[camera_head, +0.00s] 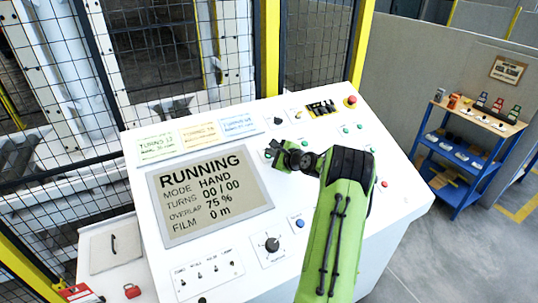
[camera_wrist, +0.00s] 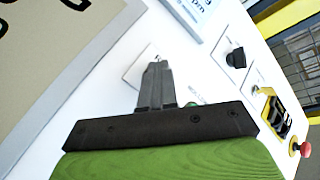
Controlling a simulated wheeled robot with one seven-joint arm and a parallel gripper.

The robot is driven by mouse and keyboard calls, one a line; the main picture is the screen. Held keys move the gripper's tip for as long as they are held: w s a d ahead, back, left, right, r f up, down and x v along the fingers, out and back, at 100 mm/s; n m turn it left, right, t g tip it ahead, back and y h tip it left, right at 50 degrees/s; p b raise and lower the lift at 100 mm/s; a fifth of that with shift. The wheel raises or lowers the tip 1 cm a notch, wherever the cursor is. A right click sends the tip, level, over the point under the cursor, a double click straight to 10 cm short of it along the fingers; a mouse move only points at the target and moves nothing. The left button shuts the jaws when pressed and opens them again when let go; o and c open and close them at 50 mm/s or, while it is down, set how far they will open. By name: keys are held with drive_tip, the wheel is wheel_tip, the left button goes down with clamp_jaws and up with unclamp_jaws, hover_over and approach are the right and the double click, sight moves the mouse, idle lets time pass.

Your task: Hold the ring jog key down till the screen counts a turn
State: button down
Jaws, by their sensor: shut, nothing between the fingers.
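The screen (camera_head: 210,193) on the sloped white panel reads RUNNING, MODE HAND, TURNS 00 / 00, OVERLAP 75 %, FILM 0 m. My gripper (camera_head: 274,150) is shut and empty, its tips low over the panel to the right of the screen's upper edge. In the wrist view, the closed fingers (camera_wrist: 157,68) point at a small pale label plate (camera_wrist: 140,72), hiding part of it. A bit of a green button (camera_wrist: 192,104) shows beside the fingers. I cannot read which key is the ring jog key, nor tell whether the fingertips touch or press one.
A black selector knob (camera_wrist: 236,57) and a red mushroom button (camera_head: 351,100) sit on the upper panel. A large dial (camera_head: 271,244) and a blue button (camera_head: 299,223) lie lower down. Paper cards (camera_head: 198,133) lie above the screen. A mesh fence stands behind; a blue shelf cart (camera_head: 467,150) stands right.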

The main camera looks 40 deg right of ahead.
drive_tip(key=shift+s+a+r+p, duration=0.15)
drive_tip(key=shift+r+p, duration=0.1)
drive_tip(key=shift+r, duration=0.15)
drive_tip(key=shift+s+d+r+p, duration=0.1)
drive_tip(key=shift+s+r+p, duration=0.1)
drive_tip(key=shift+r, duration=0.15)
drive_tip(key=r+p, duration=0.1)
drive_tip(key=s+r+p, duration=0.1)
drive_tip(key=r, duration=0.1)
drive_tip(key=r+p, duration=0.1)
drive_tip(key=shift+s+a+r, duration=0.3)
drive_tip(key=shift+s+a, duration=0.05)
drive_tip(key=shift+s, duration=0.05)
